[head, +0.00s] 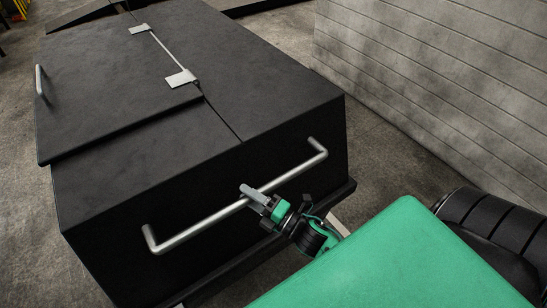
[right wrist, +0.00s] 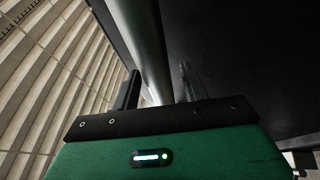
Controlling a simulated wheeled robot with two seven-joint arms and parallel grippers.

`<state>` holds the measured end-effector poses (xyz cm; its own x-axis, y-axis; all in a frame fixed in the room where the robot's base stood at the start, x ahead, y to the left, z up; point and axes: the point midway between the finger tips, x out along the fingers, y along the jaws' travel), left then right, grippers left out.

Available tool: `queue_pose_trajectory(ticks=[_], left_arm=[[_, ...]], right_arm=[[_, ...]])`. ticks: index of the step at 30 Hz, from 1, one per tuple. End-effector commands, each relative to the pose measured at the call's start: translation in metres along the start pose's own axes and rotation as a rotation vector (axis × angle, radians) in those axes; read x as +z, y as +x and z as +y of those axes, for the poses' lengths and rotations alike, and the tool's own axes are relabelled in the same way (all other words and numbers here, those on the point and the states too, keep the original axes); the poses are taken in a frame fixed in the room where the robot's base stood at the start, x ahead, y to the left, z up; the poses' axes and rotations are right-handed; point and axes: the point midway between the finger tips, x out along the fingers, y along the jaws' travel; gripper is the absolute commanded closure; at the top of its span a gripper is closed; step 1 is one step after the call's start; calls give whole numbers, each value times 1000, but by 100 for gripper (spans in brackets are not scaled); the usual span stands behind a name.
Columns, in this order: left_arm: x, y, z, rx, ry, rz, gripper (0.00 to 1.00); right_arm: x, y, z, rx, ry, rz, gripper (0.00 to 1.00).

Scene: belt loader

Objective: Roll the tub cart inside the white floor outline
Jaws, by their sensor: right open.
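The tub cart (head: 130,215) is a large black box with a flat, hinged lid. A silver bar handle (head: 205,222) runs across its near end. My right gripper (head: 256,196) is at the middle of this handle. In the right wrist view the open fingers (right wrist: 158,90) stand on either side of the handle bar (right wrist: 148,45); whether they touch it I cannot tell. A pale strip (head: 338,222) shows low beside the cart's near right corner; I cannot tell whether it belongs to the white floor outline. My left gripper is not in view.
A grey panelled wall (head: 440,80) stands to the right of the cart, with a strip of bare floor (head: 385,150) between. A smaller silver handle (head: 40,82) sits on the lid's left edge.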

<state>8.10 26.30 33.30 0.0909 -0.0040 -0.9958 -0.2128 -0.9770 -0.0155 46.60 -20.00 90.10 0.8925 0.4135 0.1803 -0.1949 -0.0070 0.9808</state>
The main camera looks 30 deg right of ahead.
Motion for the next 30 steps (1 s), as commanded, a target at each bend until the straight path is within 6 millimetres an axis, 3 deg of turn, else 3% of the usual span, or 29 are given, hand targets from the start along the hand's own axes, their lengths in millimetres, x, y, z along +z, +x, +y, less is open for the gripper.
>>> queue_pose_trajectory(ticks=[8, 18, 24, 30], left_arm=[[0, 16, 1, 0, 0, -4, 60], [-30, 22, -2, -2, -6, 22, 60], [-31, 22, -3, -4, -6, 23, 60], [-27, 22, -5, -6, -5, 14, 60]], right_arm=[[-1, -49, -4, -4, 1, -1, 55], [0, -105, -3, -4, 0, -1, 55], [0, -123, -1, -2, 0, -1, 55], [0, -127, 0, 0, 0, 0, 55]])
